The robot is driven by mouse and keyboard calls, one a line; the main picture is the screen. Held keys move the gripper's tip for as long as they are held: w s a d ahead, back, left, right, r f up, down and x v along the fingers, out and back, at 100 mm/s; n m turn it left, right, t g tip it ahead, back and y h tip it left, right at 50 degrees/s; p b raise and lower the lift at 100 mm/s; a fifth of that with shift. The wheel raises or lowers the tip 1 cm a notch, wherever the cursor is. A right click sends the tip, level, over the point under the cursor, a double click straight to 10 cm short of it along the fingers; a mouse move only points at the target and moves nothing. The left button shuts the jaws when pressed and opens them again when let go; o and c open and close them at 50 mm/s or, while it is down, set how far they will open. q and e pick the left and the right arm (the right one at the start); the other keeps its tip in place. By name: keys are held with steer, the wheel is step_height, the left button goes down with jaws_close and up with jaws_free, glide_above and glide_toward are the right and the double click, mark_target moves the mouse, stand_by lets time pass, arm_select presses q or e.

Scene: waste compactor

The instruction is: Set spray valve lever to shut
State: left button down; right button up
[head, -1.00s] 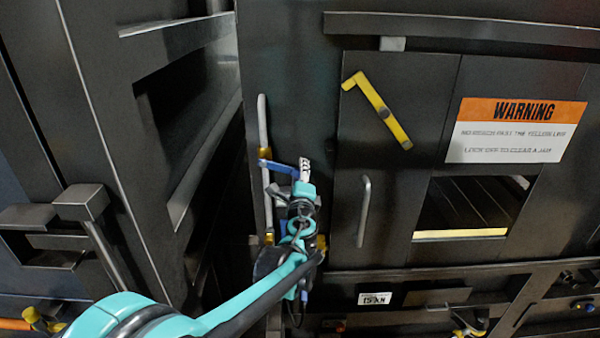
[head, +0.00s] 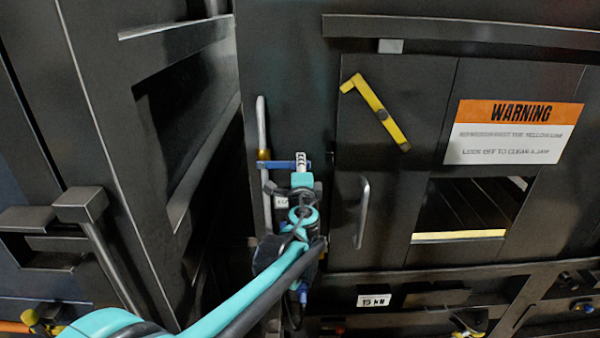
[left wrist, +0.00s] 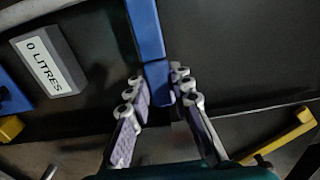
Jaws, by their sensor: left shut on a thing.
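The blue spray valve lever (head: 280,164) is mounted on a thin vertical pipe (head: 262,130) left of the dark cabinet door. It stands about level, pointing right from a brass-coloured valve body (head: 263,155). My left gripper (head: 301,163) is at the lever's right end. In the left wrist view the blue lever (left wrist: 149,40) runs down between the fingers of my left gripper (left wrist: 160,105), which are shut on its end. The fingers partly hide the lever's tip. My right gripper is in neither view.
A grey box labelled 0 LITRES (left wrist: 45,60) is beside the lever. The door has a vertical handle (head: 363,212) and a slanted yellow bar (head: 378,108). A warning sign (head: 513,131) is at right. An open dark frame (head: 130,150) stands close on the left.

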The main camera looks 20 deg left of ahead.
arm_select(q)
steer(key=c, duration=1.3)
jaws_free()
steer(key=shift+s+r, duration=0.1)
steer(key=v, duration=1.2)
